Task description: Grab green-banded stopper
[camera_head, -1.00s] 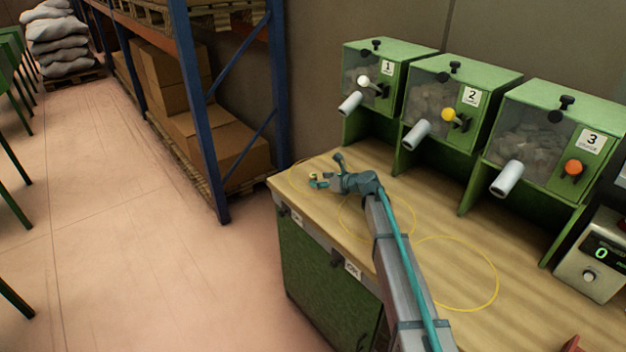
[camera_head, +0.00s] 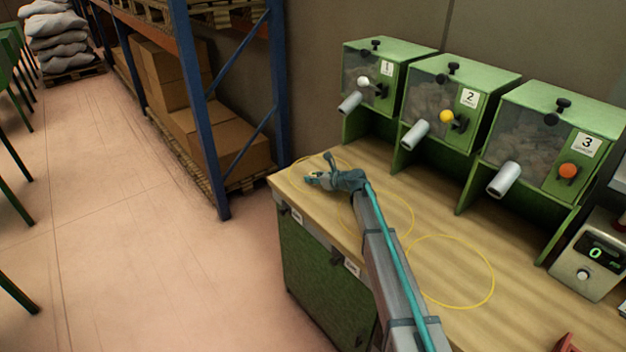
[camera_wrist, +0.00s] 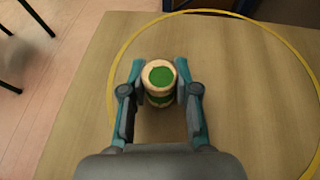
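The green-banded stopper (camera_wrist: 159,83) is a pale cork with a green spot on top and a green band on its side. It stands between the two fingers of my gripper (camera_wrist: 160,75) in the wrist view, and both fingertips sit against its sides. In the head view my gripper (camera_head: 315,179) is low at the bench's far left end, and the stopper is too small there to make out clearly.
The wooden bench (camera_head: 400,185) has more yellow rings and is mostly clear. Three green dispensers (camera_head: 372,85) with white spouts stand along its back. A scale with a green display (camera_head: 600,253) is at the right. The bench's left edge is close to my gripper.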

